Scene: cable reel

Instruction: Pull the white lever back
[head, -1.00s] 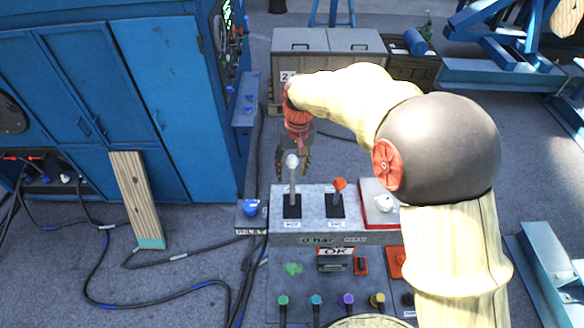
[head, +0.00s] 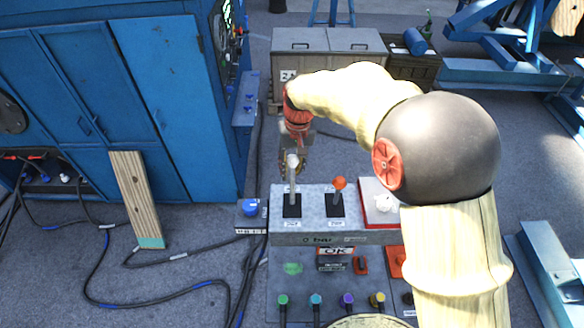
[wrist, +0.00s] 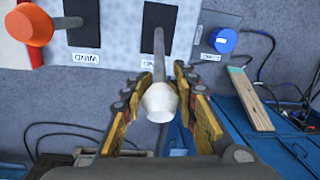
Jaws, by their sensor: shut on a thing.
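The white lever (head: 292,163) stands nearly upright on the grey control box (head: 317,203), left of the orange-topped lever (head: 339,183). In the wrist view its white knob (wrist: 161,102) sits between the yellow finger pads, with its grey shaft running up to the black slot plate. My gripper (head: 293,163) reaches the knob from the far side of the box, pointing down. In the wrist view my gripper (wrist: 163,110) is shut around the knob. The pads' exact contact on the knob is partly hidden.
A blue button (head: 249,208) is at the left. Blue cabinets (head: 100,100) stand left, with a wooden plank (head: 137,200) leaning there. Cables lie on the floor.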

